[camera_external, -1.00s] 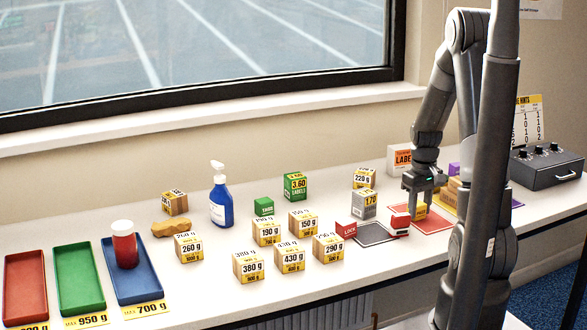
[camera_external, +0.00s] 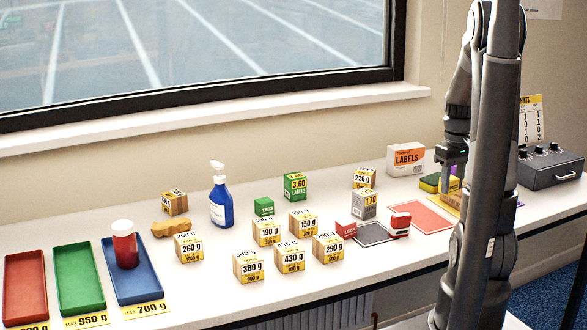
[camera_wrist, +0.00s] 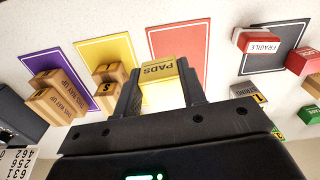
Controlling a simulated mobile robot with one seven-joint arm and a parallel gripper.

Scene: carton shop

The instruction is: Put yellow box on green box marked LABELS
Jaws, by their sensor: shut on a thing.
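My gripper (camera_external: 453,158) is shut on a yellow box, which reads PADS in the wrist view (camera_wrist: 158,69), between the two fingers. In the external view the fingers and the box are partly hidden by my arm, and its height above the table is hard to tell. The green box marked LABELS (camera_external: 295,187) stands upright on the table, well to the left of my gripper. A smaller green box (camera_external: 264,206) stands beside it at the left; its marking is too small to read.
A white and orange LABELS carton (camera_external: 407,159) stands at the back. A grey box (camera_external: 364,205), a 220 g box (camera_external: 364,177) and a red-and-white FRAGILE box (camera_external: 399,223) stand between my gripper and the green boxes. Several weight boxes (camera_external: 291,257) stand in front. The red mat (camera_external: 420,218) is bare.

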